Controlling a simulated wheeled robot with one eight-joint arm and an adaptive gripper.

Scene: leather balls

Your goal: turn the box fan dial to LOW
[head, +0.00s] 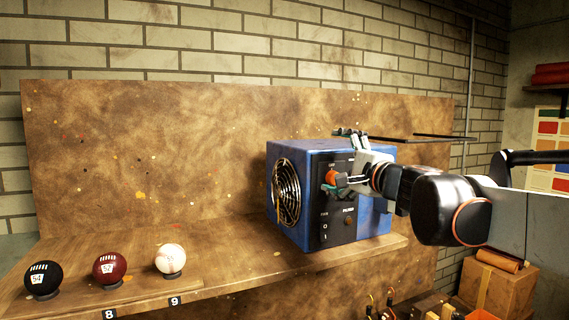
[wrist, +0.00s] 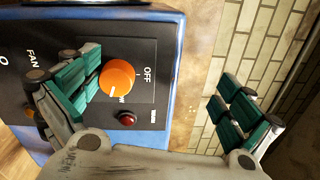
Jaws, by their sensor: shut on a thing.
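The blue box fan (head: 309,152) stands on the wooden bench, its dark control panel (head: 346,220) facing my arm. In the wrist view its orange dial (wrist: 117,77) has a white pointer aimed away from OFF, towards a partly covered label ending in W. My gripper (head: 342,163) is at the panel; the wrist view (wrist: 155,95) shows its green-padded fingers spread apart. The left finger is right beside the dial and covers part of the panel. The right finger stands past the fan's edge, apart from the dial. Whether the left finger touches the dial I cannot tell.
A red button or lamp (wrist: 127,120) sits close to the dial. A black ball (head: 43,280), a dark red ball (head: 109,267) and a white ball (head: 170,259) stand on the bench at left. The bench between balls and fan is clear. A cardboard box (head: 497,287) is at lower right.

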